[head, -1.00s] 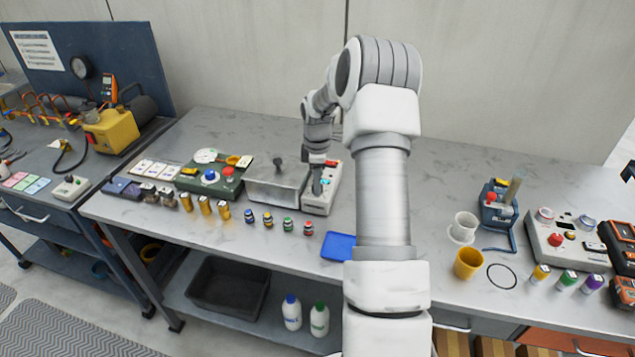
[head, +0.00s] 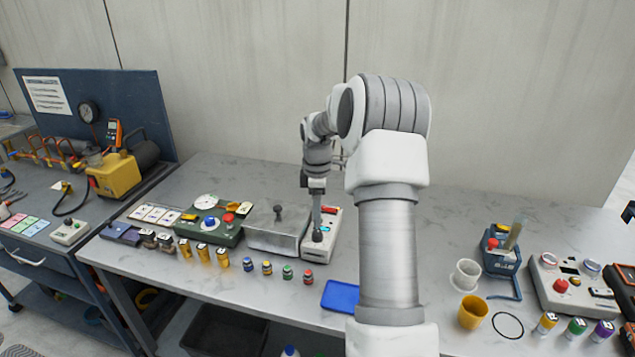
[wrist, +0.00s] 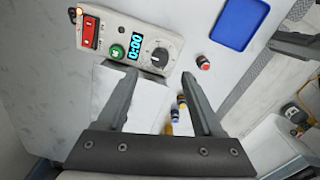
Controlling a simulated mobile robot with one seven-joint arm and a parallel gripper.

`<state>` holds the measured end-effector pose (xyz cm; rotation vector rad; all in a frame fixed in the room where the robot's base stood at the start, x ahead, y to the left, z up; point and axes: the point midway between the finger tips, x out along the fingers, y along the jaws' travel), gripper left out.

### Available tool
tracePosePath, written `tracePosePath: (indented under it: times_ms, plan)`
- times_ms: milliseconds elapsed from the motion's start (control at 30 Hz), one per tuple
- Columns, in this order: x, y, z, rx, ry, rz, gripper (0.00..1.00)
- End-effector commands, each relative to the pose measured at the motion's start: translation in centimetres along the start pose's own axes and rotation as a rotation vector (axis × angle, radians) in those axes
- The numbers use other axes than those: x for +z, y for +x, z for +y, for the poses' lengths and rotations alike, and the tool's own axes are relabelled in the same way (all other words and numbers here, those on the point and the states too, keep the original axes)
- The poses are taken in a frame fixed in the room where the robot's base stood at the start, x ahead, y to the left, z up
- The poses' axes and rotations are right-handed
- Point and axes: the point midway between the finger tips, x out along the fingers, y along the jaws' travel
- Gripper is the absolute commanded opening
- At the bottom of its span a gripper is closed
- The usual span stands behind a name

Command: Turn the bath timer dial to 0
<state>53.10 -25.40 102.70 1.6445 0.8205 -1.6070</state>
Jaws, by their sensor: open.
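The bath timer box (head: 322,245) is a light grey unit at the right side of the metal bath (head: 275,236). In the wrist view the box (wrist: 112,20) shows a red switch, a green button, a lit cyan display (wrist: 135,47) and the black timer dial (wrist: 160,56) with a pale mark. The display digits look like zeros, but they are small. My gripper (wrist: 158,76) is open and empty, its two fingertips spread on either side near the dial. I cannot tell if they touch it. In the head view my gripper (head: 316,225) covers part of the box.
A blue tray (head: 341,295) lies in front of the box to the right. Several small coloured-cap vials (head: 267,267) stand in front of the bath. A green unit (head: 213,220) stands left of the bath. The bench behind the box is clear.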

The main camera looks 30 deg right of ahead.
Motion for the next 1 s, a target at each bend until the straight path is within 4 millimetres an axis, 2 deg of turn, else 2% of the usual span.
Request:
tracePosePath:
  times_ms: [33, 200, 400, 600, 1000]
  plan:
    - [0.0, -1.5, 0.1, 0.005, 0.001, 0.0, 0.69]
    - [0.0, -5.6, 0.1, 0.004, 0.0, 0.0, 0.69]
    - [0.0, -9.0, 0.1, 0.002, 0.001, 0.0, 0.69]
    - [0.0, -10.3, 0.0, 0.0, 0.001, 0.0, 0.69]
    - [0.0, -10.4, 0.0, -0.001, 0.0, 0.0, 0.69]
